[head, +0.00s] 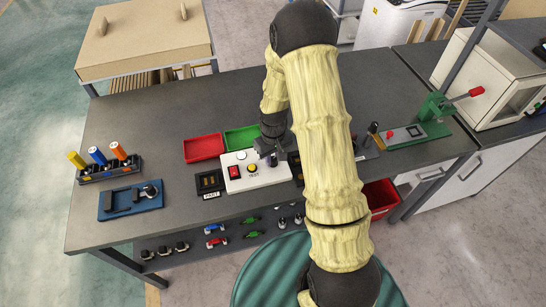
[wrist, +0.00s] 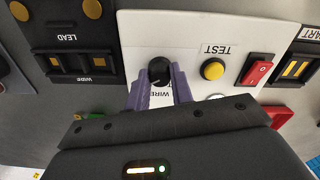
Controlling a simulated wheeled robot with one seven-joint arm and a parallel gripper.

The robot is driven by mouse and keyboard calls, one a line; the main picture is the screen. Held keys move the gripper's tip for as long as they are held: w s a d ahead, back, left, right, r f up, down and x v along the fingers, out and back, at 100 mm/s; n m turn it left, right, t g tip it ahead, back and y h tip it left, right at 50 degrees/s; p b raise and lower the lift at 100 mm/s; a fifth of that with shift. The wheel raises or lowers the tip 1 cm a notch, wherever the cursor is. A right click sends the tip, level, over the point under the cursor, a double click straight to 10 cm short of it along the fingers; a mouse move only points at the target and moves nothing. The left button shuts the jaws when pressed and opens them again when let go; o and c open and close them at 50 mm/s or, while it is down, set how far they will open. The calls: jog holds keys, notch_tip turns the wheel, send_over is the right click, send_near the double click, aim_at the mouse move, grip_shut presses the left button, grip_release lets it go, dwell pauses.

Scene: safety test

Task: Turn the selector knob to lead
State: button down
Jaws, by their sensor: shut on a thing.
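The white tester box (head: 265,181) stands on the bench, with a yellow TEST button (head: 252,168) and a red rocker switch (head: 235,173). Its black selector knob (wrist: 160,69) shows in the wrist view between the purple fingers of my gripper (wrist: 160,80). The gripper is shut on the knob. A WIRE label shows on the white face beside the fingers; the knob's pointer direction cannot be made out. In the head view my gripper (head: 272,157) is over the right part of the box, and my arm hides what lies right of it.
A black PART block (head: 209,182) is to the left. A green press (head: 438,106) stands at the right.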

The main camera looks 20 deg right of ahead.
aim_at(273, 159)
dwell(0.4)
jog(key=c, duration=1.2)
grip_release()
jog(key=shift+r, duration=0.1)
notch_tip(273, 159, up, 17)
jog(key=b, duration=0.1)
jog(key=shift+r, duration=0.1)
jog(key=s+m+t, duration=0.2)
jog(key=s+m, duration=0.1)
jog(key=s, duration=1.1)
jog(key=shift+s+r+t, duration=0.2)
jog(key=shift+r+t, duration=0.1)
